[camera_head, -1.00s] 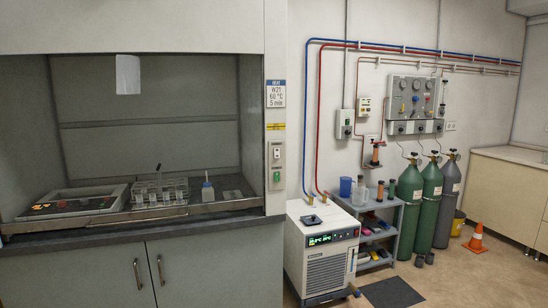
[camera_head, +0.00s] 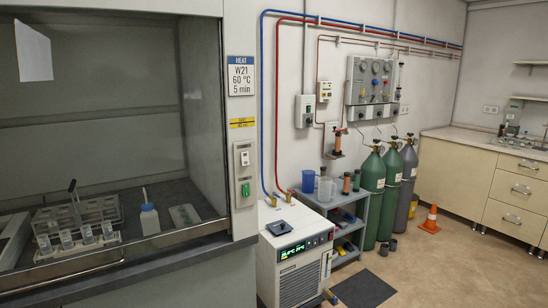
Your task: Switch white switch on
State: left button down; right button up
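A white switch (camera_head: 244,158) is set in a pale plate on the right post of the fume hood. Just below it, on the same post, is a grey plate with a green switch (camera_head: 245,189). The white switch is too small to tell whether it is on or off. Neither of my grippers shows in the head view.
The fume hood (camera_head: 100,272) fills the left side, with a tube rack (camera_head: 85,247) and a bottle (camera_head: 149,219) inside. A chiller (camera_head: 292,262) stands right of the post, with a grey shelf cart (camera_head: 340,240) beside it. Open floor lies at the right.

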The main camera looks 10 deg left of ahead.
aim_at(244, 155)
jog(key=i+z, duration=0.4)
jog(key=i, duration=0.6)
